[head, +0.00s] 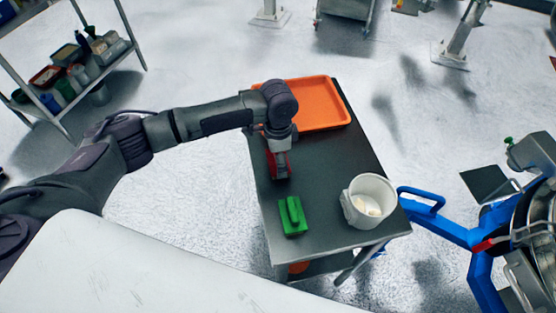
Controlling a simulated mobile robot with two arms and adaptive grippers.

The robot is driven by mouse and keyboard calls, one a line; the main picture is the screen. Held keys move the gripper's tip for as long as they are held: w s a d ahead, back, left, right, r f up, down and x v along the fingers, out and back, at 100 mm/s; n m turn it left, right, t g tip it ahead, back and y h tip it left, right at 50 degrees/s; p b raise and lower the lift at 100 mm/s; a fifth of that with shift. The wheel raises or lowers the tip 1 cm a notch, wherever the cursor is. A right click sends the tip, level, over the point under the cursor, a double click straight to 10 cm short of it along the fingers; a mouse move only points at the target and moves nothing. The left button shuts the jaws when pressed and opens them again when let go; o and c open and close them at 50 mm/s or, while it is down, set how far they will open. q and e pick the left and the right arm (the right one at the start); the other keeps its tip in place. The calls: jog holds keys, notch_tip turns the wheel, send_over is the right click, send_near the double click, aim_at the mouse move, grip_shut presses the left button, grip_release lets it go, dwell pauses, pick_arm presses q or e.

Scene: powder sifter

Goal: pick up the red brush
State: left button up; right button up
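A red brush (281,168) is on the dark table (330,150), near its left edge, partly hidden by my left gripper. My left gripper (278,149) points down directly over the red brush, with its fingers at or around it. The fingertips are small and dark, so I cannot tell whether they are open or shut on the brush. My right gripper is not in view.
An orange tray (335,102) lies at the table's far end. A green brush-like block (292,216) and a white bucket (369,201) with pale contents stand at the near end. A blue-framed machine (440,226) stands to the right. A shelf (130,45) is at upper left.

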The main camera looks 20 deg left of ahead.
pick_arm(q)
jog(key=shift+c, duration=1.4)
jog(key=shift+r, duration=0.15)
jog(key=shift+r, duration=0.35)
jog(key=r, duration=0.2)
jog(key=d+r+b, duration=0.1)
jog(key=shift+s+d+r, duration=0.1)
jog(key=shift+d+r, duration=0.05)
jog(key=shift+r, duration=0.2)
jog(key=s+d+r+b, duration=0.1)
jog(key=s+d+r, duration=0.1)
jog(key=d+r, duration=0.4)
jog(key=d, duration=0.4)
jog(key=shift+s+r+b, duration=0.2)
jog(key=shift+s+b, duration=0.2)
